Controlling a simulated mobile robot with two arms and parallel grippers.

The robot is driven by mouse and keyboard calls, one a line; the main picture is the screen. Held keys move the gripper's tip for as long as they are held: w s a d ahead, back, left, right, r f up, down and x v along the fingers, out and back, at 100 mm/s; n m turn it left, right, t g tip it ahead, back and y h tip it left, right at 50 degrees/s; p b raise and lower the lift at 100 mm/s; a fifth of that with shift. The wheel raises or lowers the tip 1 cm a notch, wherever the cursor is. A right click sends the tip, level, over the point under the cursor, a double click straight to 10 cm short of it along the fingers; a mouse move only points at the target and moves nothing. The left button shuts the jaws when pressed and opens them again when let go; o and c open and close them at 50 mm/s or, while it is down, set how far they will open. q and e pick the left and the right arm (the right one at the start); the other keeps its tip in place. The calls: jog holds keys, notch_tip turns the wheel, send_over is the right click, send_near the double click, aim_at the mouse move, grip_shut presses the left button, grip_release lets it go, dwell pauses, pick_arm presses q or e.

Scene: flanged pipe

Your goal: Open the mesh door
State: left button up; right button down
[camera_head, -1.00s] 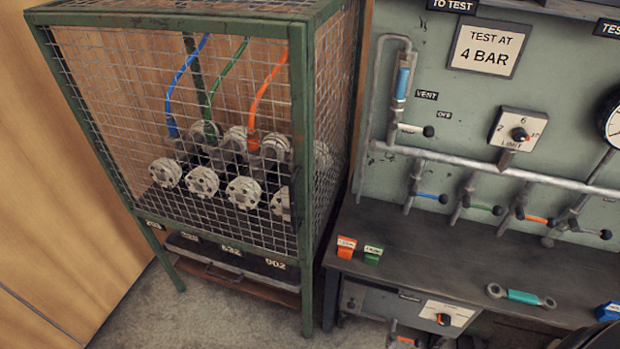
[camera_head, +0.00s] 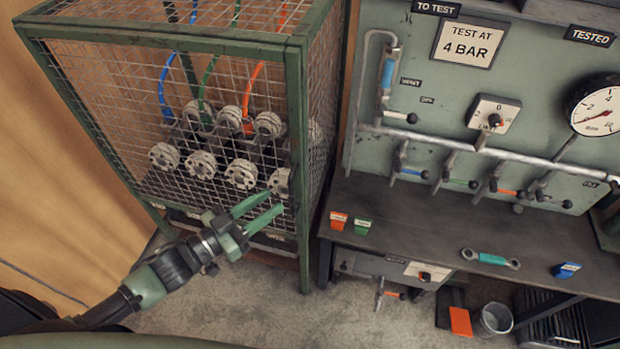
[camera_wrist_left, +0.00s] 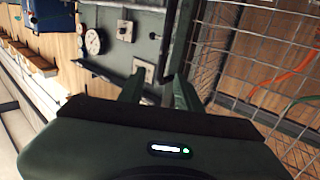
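The mesh door (camera_head: 105,110) is the wire front of a green-framed cage at the left of the head view. It appears closed, flush with the frame. My left gripper (camera_head: 277,202) is in front of the door's lower right part, near the right corner post (camera_head: 299,150). Its two green fingers are apart with nothing seen between them. In the left wrist view the fingers (camera_wrist_left: 158,88) are also apart, with green frame bars and mesh (camera_wrist_left: 265,60) just beyond and to the right. Whether a finger touches the mesh cannot be told. My right gripper is not in view.
Inside the cage are several grey flanges (camera_head: 240,171) and blue, green and orange hoses (camera_head: 253,85). To the right stands a dark bench (camera_head: 420,225) with a wrench (camera_head: 490,259) and a green gauge panel (camera_head: 440,100). A bucket (camera_head: 493,319) stands on the floor.

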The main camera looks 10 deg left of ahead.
pick_arm(q)
jog(key=p+x, duration=0.2)
jog(key=x, duration=0.5)
jog(key=shift+w, duration=0.15)
jog(key=shift+f, duration=0.1)
grip_shut()
dwell(1.1)
